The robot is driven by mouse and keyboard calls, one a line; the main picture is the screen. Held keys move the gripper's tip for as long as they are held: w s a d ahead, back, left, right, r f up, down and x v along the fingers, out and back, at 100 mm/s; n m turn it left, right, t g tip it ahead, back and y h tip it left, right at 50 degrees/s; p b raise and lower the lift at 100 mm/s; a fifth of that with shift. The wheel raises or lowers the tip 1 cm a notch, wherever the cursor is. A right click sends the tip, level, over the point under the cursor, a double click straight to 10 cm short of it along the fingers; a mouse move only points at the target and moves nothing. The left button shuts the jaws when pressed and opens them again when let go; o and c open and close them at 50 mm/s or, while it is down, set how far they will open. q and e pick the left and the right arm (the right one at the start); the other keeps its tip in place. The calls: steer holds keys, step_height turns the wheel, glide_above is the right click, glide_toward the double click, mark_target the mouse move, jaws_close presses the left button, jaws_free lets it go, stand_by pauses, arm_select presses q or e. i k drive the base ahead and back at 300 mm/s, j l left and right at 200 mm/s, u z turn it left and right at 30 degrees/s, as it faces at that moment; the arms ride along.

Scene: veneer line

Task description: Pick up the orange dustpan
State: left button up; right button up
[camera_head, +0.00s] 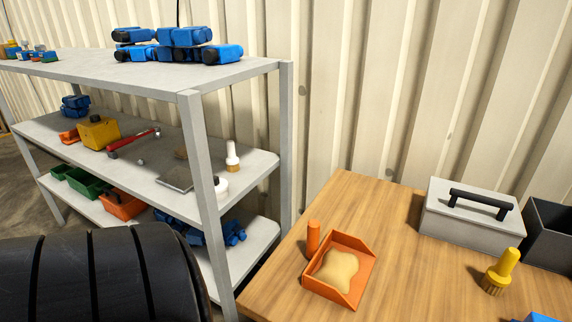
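The orange dustpan (358,243) lies on the wooden table in the head view, near its left side. A pale tan heap (338,269) sits in its pan. An upright orange cylinder, seemingly its handle (313,238), stands at the pan's left edge. A large black ribbed form fills the lower left of the picture. Neither of my grippers is in view, and nothing holds the dustpan.
The wooden table (366,203) has bare room around the dustpan. A grey lidded box (468,228), a dark open bin (552,232) and a yellow brush (501,270) stand to the right. A grey shelf rack (232,72) with tools and bins stands left.

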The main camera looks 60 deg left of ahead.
mark_target(338, 271)
steer(key=i+j+u, duration=0.1)
steer(key=u, duration=0.35)
steer(key=i+j+u, duration=0.15)
steer(key=u, duration=0.3)
steer(key=i+u, duration=0.15)
steer(key=u, duration=0.35)
steer(key=i+j, duration=0.1)
steer(key=z, duration=1.5)
steer(key=k+j+u, duration=0.1)
steer(key=u, duration=0.4)
steer(key=j+u, duration=0.35)
steer(key=u, duration=0.15)
